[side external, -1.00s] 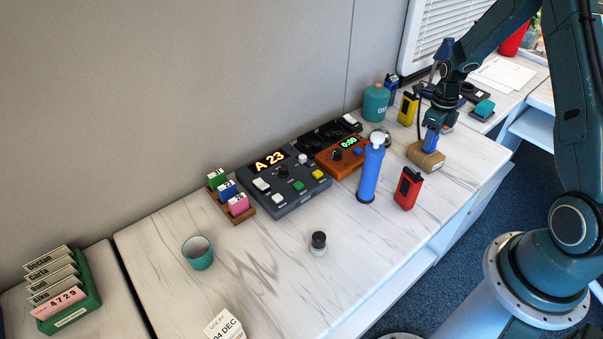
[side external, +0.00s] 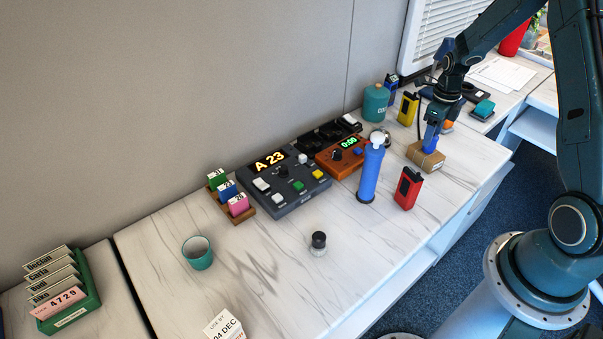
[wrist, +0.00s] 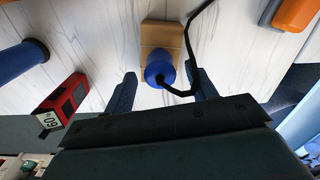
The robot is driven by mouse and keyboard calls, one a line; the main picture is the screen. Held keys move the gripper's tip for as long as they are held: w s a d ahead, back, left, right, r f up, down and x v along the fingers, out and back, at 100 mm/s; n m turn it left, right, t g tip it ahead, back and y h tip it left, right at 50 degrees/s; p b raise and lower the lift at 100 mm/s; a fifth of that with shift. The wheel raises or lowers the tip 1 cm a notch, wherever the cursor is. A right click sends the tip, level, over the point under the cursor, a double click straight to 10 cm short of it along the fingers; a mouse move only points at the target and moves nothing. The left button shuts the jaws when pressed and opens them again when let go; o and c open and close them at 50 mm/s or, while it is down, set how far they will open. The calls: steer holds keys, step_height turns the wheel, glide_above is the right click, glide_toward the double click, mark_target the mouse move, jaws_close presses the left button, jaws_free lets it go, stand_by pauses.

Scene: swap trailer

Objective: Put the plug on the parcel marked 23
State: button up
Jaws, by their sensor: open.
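The blue plug (side external: 430,144) rests on the brown parcel (side external: 428,158) near the counter's right edge. In the wrist view the plug (wrist: 160,70) stands on the parcel (wrist: 162,36), with a black cable running from it. My gripper (side external: 433,124) is just above the plug. In the wrist view my gripper's fingers (wrist: 162,84) are spread on either side of the plug with gaps, the right one close to the cable. Any number on the parcel is not readable. A grey console (side external: 285,187) shows "A 23".
A blue cylinder (side external: 370,175) and a red device (side external: 408,188) stand left of the parcel. A yellow device (side external: 408,108) and a teal canister (side external: 376,102) stand behind. An orange timer box (side external: 340,157) sits beside the console. The front counter around the black-topped jar (side external: 319,243) is mostly clear.

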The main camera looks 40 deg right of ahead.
step_height(320, 180, up, 10)
stand_by(0.5)
steer(key=shift+r, duration=0.1)
stand_by(0.4)
steer(key=s+a+r+n+t, duration=0.1)
steer(key=s+a+r+n, duration=0.2)
steer(key=a+r+n, duration=0.45)
steer(key=s+a+r+n+t, duration=0.1)
steer(key=s+a+r+n, duration=0.1)
steer(key=a+r+n, duration=0.5)
steer(key=s+a+r+n+t, duration=0.1)
steer(key=s+a+n, duration=0.4)
steer(key=n, duration=0.5)
steer(key=s+a+r+n+t, duration=0.1)
steer(key=s+a+n+t, duration=0.1)
steer(key=s+a+n, duration=0.4)
steer(key=s+n, duration=0.3)
steer(key=shift+a+r+n+t, duration=0.2)
steer(key=shift+a+n+t, duration=0.05)
steer(key=shift+n+t, duration=0.1)
